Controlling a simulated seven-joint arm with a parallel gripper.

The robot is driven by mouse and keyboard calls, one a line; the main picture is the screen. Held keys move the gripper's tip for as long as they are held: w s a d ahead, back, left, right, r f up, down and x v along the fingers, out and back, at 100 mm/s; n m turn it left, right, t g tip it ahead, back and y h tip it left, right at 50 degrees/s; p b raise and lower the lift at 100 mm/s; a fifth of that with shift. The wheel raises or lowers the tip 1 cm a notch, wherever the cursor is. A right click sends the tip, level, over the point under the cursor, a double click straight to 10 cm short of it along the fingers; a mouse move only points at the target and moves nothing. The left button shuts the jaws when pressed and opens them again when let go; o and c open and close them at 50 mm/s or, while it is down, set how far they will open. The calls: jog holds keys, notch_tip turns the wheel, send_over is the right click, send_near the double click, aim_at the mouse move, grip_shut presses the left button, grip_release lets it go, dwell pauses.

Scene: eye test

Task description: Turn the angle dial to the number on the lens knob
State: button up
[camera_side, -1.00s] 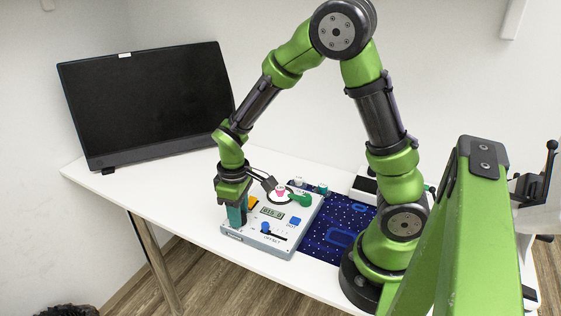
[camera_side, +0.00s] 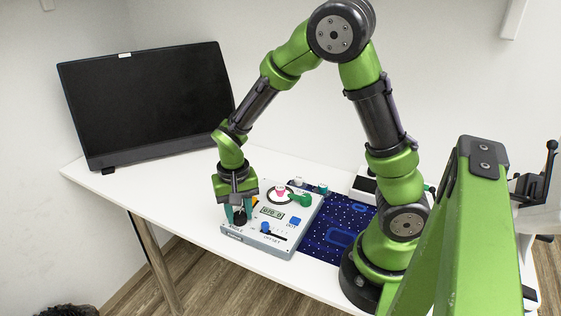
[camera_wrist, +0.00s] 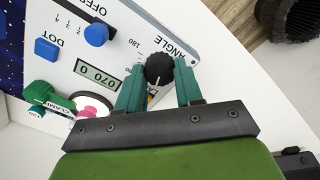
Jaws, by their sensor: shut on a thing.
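The black ribbed angle dial (camera_wrist: 159,69) sits at a corner of the light grey instrument box (camera_side: 259,246). My gripper (camera_wrist: 160,73) is shut on it, one teal finger on each side; in the side view the gripper (camera_side: 239,214) points down at the box's left end. Numbers, 180 among them, are printed around the dial, partly hidden by a finger. The display reads 070 0 in the wrist view (camera_wrist: 97,73) and in the side view (camera_side: 272,211). A small white knob (camera_side: 299,182) stands at the box's back; I cannot tell whether it is the lens knob or read a number.
The box also carries a blue offset knob (camera_side: 265,228), a blue DOT button (camera_side: 295,222), a green clamp lever (camera_side: 299,200) and a pink-and-white part (camera_side: 280,191). A dark blue dotted mat (camera_side: 331,224) lies to the right. A black monitor (camera_side: 150,100) stands behind.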

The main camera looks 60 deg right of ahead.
aim_at(238, 215)
jog(key=m, duration=1.2)
jog(key=shift+m, duration=0.3)
dwell(0.4)
jog(key=o, duration=1)
jog(key=shift+o, duration=0.2)
notch_tip(238, 215, up, 17)
jog(key=shift+w+a, duration=0.1)
jog(key=shift+w, duration=0.05)
